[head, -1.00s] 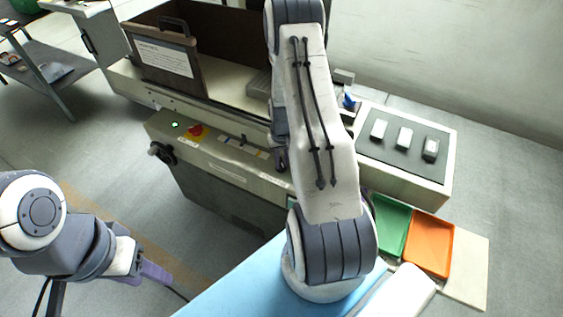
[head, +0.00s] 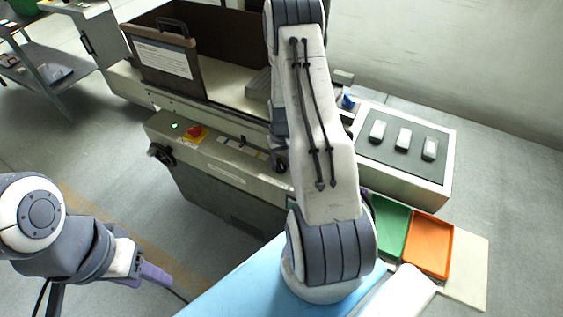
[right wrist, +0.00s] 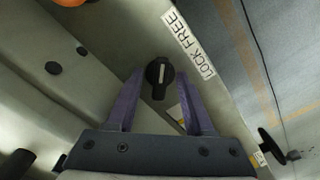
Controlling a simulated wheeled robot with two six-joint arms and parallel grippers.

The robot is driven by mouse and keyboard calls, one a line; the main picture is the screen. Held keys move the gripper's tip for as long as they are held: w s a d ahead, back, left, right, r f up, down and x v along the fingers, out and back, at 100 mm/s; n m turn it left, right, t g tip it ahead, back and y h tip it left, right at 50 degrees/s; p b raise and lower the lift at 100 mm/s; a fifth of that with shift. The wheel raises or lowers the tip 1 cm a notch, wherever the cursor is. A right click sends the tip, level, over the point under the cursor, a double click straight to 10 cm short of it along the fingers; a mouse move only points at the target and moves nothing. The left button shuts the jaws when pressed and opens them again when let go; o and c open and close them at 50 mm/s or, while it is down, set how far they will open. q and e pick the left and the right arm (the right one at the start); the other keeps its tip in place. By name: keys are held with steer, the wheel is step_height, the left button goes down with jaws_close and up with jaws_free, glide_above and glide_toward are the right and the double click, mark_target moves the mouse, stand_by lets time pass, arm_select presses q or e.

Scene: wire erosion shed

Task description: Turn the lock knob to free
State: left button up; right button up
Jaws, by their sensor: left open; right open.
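The lock knob (right wrist: 159,74) is round and black with a white line that runs nearly up and down in the right wrist view. A white label (right wrist: 188,45) reading LOCK FREE lies beside it on the pale panel. My right gripper (right wrist: 160,78) is open, with one purple finger on each side of the knob. Contact between fingers and knob cannot be made out. In the head view my right arm hides that gripper, and I cannot make out the knob. My left gripper (head: 156,276) is off at the lower left, away from the machine, holding nothing visible.
The machine's front carries a red switch on yellow (head: 195,133) and a black handwheel (head: 160,153). A box with pale blocks on a dark pad (head: 410,165), a green tray (head: 391,228) and an orange tray (head: 430,246) stand right of my arm. Open floor lies at left.

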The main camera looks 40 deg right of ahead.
mark_target(281, 164)
step_height(281, 164, up, 10)
steer(key=b, duration=0.1)
steer(key=shift+r, duration=0.2)
stand_by(0.3)
steer(key=s+a+r+n, duration=0.1)
steer(key=a+r+n, duration=0.3)
steer(key=a, duration=0.7)
steer(key=s+a+r+n, duration=0.1)
steer(key=a+r, duration=0.5)
steer(key=a, duration=0.5)
steer(key=s+a+r+n, duration=0.2)
steer(key=s+a, duration=0.4)
steer(key=s, duration=0.3)
steer(key=s+a+r+n+y, duration=0.1)
steer(key=s+a+r+n, duration=0.2)
steer(key=s+a, duration=0.3)
steer(key=s+n, duration=0.1)
steer(key=s, duration=0.2)
steer(key=shift+s+a+r+n, duration=0.2)
steer(key=shift+s+r+n, duration=0.1)
steer(key=shift+s+r, duration=0.05)
